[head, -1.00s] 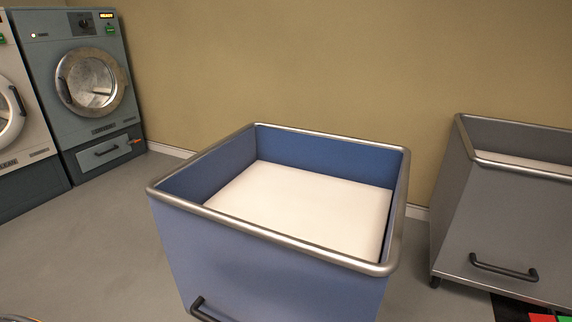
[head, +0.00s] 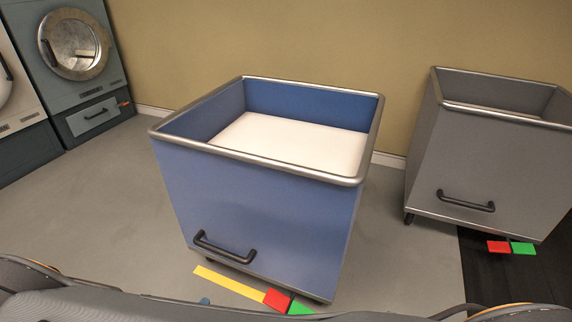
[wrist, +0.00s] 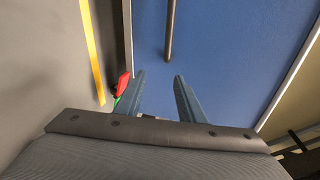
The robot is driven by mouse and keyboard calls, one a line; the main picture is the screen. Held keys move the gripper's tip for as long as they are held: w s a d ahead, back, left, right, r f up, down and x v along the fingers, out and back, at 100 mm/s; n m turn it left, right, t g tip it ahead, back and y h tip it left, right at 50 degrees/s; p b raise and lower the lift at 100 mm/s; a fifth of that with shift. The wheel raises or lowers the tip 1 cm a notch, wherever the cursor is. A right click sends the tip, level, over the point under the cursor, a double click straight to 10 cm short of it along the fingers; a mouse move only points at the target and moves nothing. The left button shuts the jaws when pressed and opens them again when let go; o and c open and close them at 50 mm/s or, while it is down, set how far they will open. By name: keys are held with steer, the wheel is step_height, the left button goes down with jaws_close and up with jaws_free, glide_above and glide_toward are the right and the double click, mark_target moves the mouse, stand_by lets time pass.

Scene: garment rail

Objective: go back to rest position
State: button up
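My gripper (wrist: 158,95) shows in the wrist view with its two blue-grey fingers apart and nothing between them. It points toward the blue face of the bin, with the dark handle bar (wrist: 171,30) beyond the fingertips.
A grey bin (head: 485,160) stands at the right. Front-loading machines (head: 65,70) stand at the left. Yellow tape (head: 230,283), a red patch (head: 277,299) and a green patch (head: 300,308) lie by the blue bin's base. Grey floor (head: 90,215) is clear at the left.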

steer(key=s+d+r+n+g+y+p, duration=0.1)
steer(key=d+r+n+g+p, duration=0.3)
steer(key=d+r+n+p, duration=0.4)
steer(key=s+d+r+n+g+y+p, duration=0.1)
steer(key=d+r+n+g+y+p, duration=0.2)
steer(key=d+r, duration=1.6)
steer(key=s+d+r+n+g+y+p, duration=0.1)
steer(key=d+r+n+g+p, duration=0.5)
steer(key=d+r+n+p, duration=0.7)
step_height(320, 180, up, 15)
steer(key=d+y+p, duration=0.1)
steer(key=p, duration=0.3)
steer(key=shift+s+r+g+y, duration=0.2)
steer(key=shift+s+g+y, duration=0.1)
